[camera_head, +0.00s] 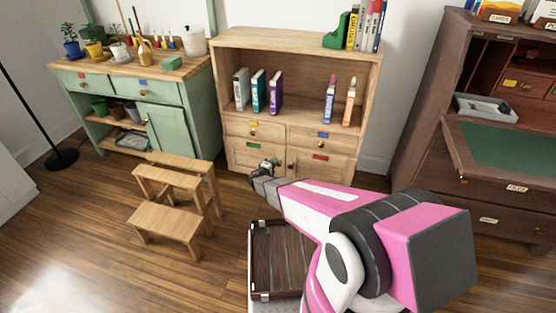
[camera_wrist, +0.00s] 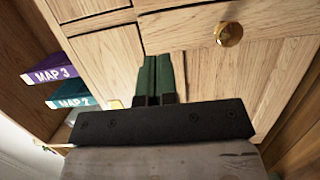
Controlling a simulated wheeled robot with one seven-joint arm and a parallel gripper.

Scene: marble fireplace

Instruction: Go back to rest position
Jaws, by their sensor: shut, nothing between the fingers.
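My gripper (camera_head: 269,165) is in front of the lower part of the wooden bookcase (camera_head: 290,39), near its drawers and doors. In the wrist view its two dark green fingers (camera_wrist: 159,77) lie side by side, shut with nothing between them. Behind the fingers in that view are the bookcase's wooden fronts and a round brass knob (camera_wrist: 228,34). My pink and white arm reaches forward from the lower right of the head view and hides part of the floor and bookcase base.
A wooden step stool (camera_head: 165,219) stands on the floor at left, before the green cabinet (camera_head: 180,127). A dark brown desk (camera_head: 427,118) stands at right. Books, including a purple one (camera_head: 276,93), stand on the bookcase shelf. Open floor lies at the lower left.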

